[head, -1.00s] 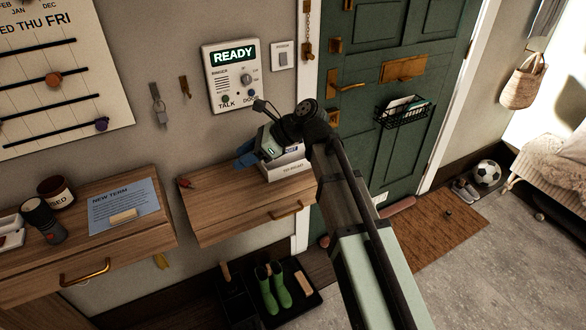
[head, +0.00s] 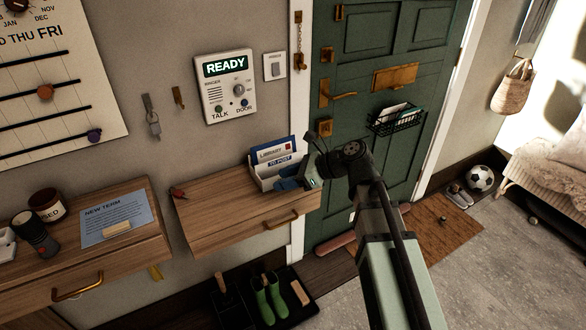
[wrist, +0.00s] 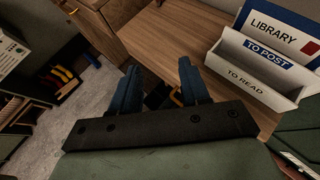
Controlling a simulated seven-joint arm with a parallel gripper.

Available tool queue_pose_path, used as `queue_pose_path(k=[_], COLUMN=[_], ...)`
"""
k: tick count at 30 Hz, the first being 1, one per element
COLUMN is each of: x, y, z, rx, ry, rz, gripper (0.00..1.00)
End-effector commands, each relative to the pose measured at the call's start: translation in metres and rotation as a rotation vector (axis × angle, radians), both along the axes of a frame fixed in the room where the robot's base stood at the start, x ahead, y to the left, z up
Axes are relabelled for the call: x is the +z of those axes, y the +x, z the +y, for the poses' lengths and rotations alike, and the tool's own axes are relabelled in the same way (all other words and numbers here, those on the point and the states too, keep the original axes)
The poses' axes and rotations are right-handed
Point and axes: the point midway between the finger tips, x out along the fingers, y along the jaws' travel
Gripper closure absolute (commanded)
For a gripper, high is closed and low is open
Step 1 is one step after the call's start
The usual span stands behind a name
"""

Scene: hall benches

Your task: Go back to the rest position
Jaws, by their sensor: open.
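My gripper (head: 290,179) is at the right part of the right wooden shelf, just in front of the white letter holder (head: 268,181). In the wrist view its two blue fingers (wrist: 156,88) are apart with nothing between them. The letter holder (wrist: 255,75) is beside the fingers, to their right, and carries the labels LIBRARY, TO POST and TO READ. I cannot tell from the head view whether the gripper touches it.
The right shelf (head: 215,225) has a brass handle and a small red item (head: 178,193). The left shelf (head: 110,255) holds a notice (head: 116,218), a jar and a dark cylinder. A wall panel (head: 226,88) reads READY. The green door (head: 395,150) stands right.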

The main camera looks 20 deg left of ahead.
Motion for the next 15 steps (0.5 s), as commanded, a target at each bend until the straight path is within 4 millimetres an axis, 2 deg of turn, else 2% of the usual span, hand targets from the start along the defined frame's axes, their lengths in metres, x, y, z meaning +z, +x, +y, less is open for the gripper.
queue_pose_path(k=[8, 15], x=[-0.0005, -0.0029], y=[0.0006, 0.0045], z=[-0.0017, -0.0028], rx=[0.031, 0.198], ry=[0.005, 0.001], rz=[-0.061, -0.391], gripper=[0.54, 0.54])
